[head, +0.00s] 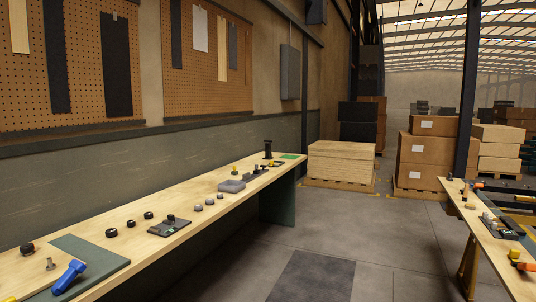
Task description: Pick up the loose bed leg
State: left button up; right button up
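A long wooden workbench (185,212) runs along the left wall with small parts on it. I cannot tell which item, if any, is the loose bed leg. A small black upright piece (268,149) stands near the bench's far end. Several black round pieces, one of them here (111,233), lie on the near half. A blue tool (68,276) rests on a green mat (108,262) at the near end. Neither of my grippers is in view.
A second table (484,236) with parts stands at the right edge. A dark floor mat (312,277) lies between the tables on open grey floor (365,225). Stacked boards (343,160) and cardboard boxes (427,150) on pallets stand at the back.

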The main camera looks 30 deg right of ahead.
aim_at(268, 146)
jog(key=i+l+z, duration=0.35)
jog(key=l, duration=0.15)
jog(key=i+l+z, duration=0.85)
jog(key=i+z, duration=0.15)
jog(key=i, duration=0.35)
jog(key=i+z, duration=0.35)
jog(key=i, duration=1.05)
jog(key=i+l, duration=0.1)
jog(key=i, duration=0.9)
jog(key=i+u, duration=0.1)
jog(key=i, duration=0.95)
jog(key=i+l, duration=0.15)
jog(key=i, duration=0.85)
